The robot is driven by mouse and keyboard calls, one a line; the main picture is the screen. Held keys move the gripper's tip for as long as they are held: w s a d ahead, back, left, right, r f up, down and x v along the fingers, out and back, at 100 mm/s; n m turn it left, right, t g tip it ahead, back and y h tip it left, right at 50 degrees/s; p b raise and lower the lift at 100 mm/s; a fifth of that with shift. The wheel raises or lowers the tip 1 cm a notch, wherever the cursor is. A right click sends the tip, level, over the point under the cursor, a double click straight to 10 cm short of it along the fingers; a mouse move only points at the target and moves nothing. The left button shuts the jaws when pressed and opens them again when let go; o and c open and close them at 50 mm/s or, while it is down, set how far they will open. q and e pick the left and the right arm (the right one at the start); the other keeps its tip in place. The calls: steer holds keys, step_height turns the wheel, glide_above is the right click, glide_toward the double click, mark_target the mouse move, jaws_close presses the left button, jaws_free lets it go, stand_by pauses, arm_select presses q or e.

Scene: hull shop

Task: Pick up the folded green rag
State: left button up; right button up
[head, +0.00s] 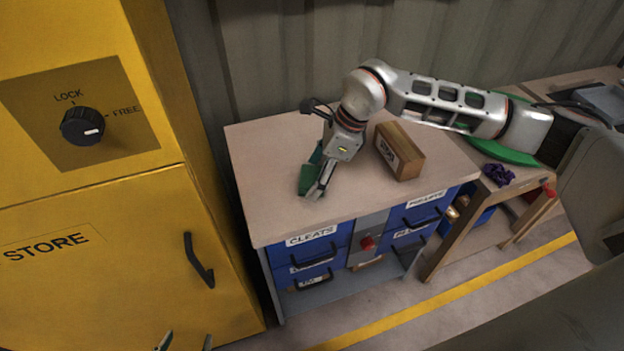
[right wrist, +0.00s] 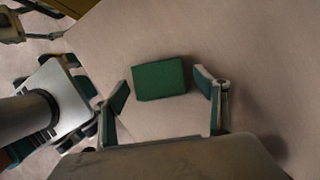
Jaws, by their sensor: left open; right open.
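The folded green rag (right wrist: 160,78) is a flat, dark green rectangle on the pale bench top in the right wrist view. It also shows in the head view (head: 306,181), partly hidden by my right gripper (head: 316,186). My right gripper is open, with its green-padded fingers on either side of the rag in the right wrist view (right wrist: 163,92). I cannot tell whether the fingers touch it. Only the tips of my left gripper (head: 184,343) show at the bottom edge of the head view, apart and empty, well away from the rag.
Blue labelled drawers (head: 312,251) sit below. A yellow cabinet (head: 110,270) with a knob (head: 83,126) stands left. A purple cloth (head: 498,174) lies on a side bench. The bench's front left top is clear.

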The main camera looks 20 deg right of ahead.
mark_target(315, 176)
steer(key=c, duration=1.2)
steer(key=shift+r, duration=0.1)
step_height(315, 176, up, 20)
steer(key=shift+f+p, duration=0.2)
steer(key=shift+p, duration=0.55)
